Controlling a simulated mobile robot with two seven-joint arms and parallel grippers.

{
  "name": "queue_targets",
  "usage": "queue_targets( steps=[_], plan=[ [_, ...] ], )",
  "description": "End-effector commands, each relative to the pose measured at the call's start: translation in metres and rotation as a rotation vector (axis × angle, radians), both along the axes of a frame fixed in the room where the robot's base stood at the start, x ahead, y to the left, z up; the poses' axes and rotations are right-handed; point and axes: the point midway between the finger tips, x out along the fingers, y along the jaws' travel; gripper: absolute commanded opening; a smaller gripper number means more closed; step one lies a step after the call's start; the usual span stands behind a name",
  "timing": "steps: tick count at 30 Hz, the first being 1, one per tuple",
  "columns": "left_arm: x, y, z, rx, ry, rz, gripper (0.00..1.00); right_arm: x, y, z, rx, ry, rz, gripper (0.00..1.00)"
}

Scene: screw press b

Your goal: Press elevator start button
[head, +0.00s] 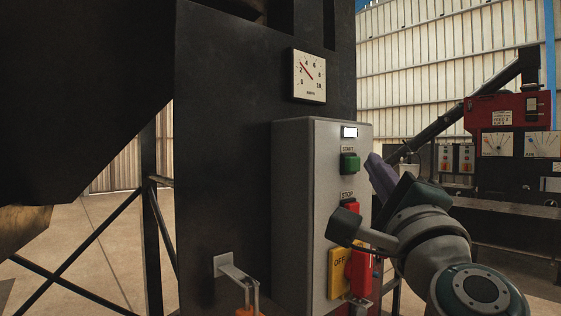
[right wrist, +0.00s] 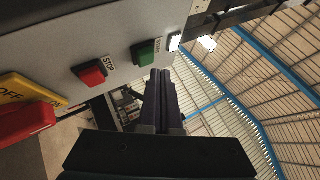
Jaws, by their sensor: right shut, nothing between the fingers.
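A grey control box (head: 300,200) is fixed to a dark machine column. Its green START button (head: 350,163) sits near the top, under a lit white indicator (head: 350,132). The green button also shows in the right wrist view (right wrist: 144,53). Below it is the red STOP button, clearer in the right wrist view (right wrist: 90,74). My right gripper (head: 372,160) is shut and empty, its purple fingers just right of the green button. In the right wrist view the fingertips (right wrist: 160,72) are close below the button; whether they touch it, I cannot tell. My left gripper is not in view.
A yellow OFF plate (head: 338,270) and a red lever (head: 359,275) stick out low on the box. A gauge (head: 309,76) is above it. A bracket (head: 235,268) is at lower left. A red panel (head: 510,110) stands farther back at right.

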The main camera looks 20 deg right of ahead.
Motion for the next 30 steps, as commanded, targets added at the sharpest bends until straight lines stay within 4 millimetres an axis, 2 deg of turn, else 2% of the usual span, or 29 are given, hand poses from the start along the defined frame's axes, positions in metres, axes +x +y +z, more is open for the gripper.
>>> queue_targets(
  steps=[8, 21, 30],
  plan=[
    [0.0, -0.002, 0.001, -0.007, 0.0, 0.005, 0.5, -0.002, -0.001, 0.0, 0.0, 0.0, -0.001, 0.0],
    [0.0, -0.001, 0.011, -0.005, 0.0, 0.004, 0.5, -0.04, -0.017, 0.0, 0.0, 0.001, -0.001, 0.0],
    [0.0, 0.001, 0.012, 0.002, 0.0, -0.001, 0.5, -0.046, -0.019, 0.0, 0.0, 0.0, 0.0, 0.0]
  ],
)
